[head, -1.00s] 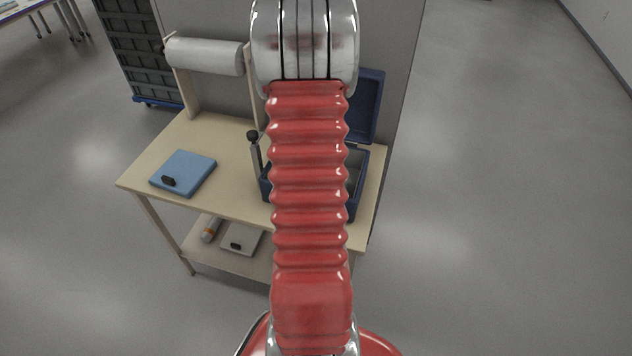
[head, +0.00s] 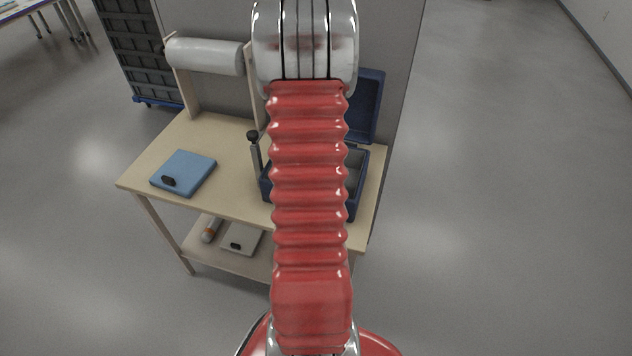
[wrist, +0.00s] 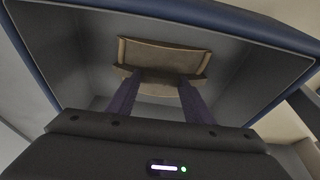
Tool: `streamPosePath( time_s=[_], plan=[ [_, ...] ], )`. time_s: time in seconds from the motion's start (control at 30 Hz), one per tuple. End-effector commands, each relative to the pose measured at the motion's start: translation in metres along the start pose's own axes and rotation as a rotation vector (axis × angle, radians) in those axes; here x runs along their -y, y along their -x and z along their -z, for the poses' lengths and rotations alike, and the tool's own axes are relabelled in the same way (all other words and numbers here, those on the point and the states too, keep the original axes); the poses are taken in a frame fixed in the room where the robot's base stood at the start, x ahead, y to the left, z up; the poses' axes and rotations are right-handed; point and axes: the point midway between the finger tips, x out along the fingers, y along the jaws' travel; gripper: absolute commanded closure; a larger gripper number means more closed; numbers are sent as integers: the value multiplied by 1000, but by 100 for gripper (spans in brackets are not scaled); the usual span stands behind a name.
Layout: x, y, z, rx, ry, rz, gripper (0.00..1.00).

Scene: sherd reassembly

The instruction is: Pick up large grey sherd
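In the wrist view my gripper (wrist: 162,82) reaches down into an open blue box (wrist: 245,18) with a grey lining. Its two dark fingers stand apart, with a clear gap between them. A curved tan-brown sherd (wrist: 165,56) lies in the box at the fingertips and is wider than the gap. The fingers overlap its near edge; I cannot tell whether they touch it. No clearly grey sherd shows. In the head view my red arm hides my gripper and most of the blue box (head: 359,190).
The box stands on a wooden bench (head: 243,200), its lid (head: 368,105) raised at the back. A blue flat pad (head: 184,172) lies to the left, a black-knobbed post (head: 254,152) beside the box. A white roll (head: 205,55) hangs behind. A lower shelf holds a pale scale-like object (head: 243,239).

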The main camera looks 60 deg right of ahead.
Motion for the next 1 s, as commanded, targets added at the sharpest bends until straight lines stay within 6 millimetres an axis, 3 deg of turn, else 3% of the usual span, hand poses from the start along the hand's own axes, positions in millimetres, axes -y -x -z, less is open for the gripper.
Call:
streamPosePath(
  time_s=[0.4, 0.77, 1.0],
  plan=[
    [0, 0, 0, 0, 0, 0, 84],
    [0, 6, 2, -1, 0, 0, 85],
    [0, 34, 12, -5, 0, 1, 85]
  ],
)
